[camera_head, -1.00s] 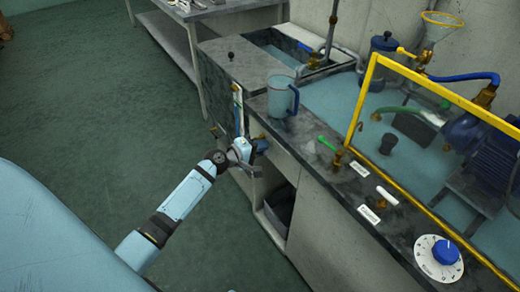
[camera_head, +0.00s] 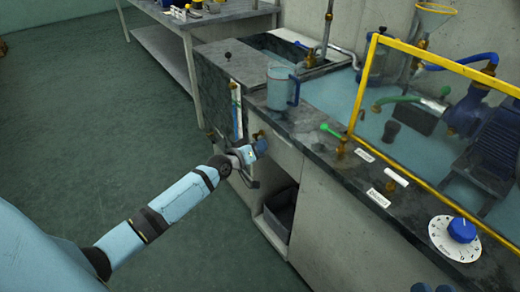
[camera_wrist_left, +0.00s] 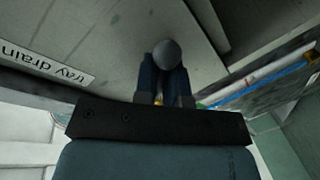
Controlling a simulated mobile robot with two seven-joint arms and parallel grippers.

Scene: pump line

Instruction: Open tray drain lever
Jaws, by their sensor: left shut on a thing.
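My left gripper (camera_head: 262,147) is at the front face of the counter, just below its top edge and below the blue mug. In the left wrist view, its two dark blue fingers (camera_wrist_left: 165,80) are shut on a round grey knob (camera_wrist_left: 167,54), the end of the tray drain lever. A white label reading "tray drain" (camera_wrist_left: 45,63) is on the panel beside it. The rest of the lever is hidden by the gripper.
A blue mug (camera_head: 281,88) stands on the counter (camera_head: 318,140) above my left gripper. Green (camera_head: 332,131) and white (camera_head: 396,177) levers, a blue-knobbed dial (camera_head: 461,230) and a yellow-framed guard (camera_head: 364,85) are to the right. An open cubby holds a dark bin (camera_head: 281,210). The floor at left is clear.

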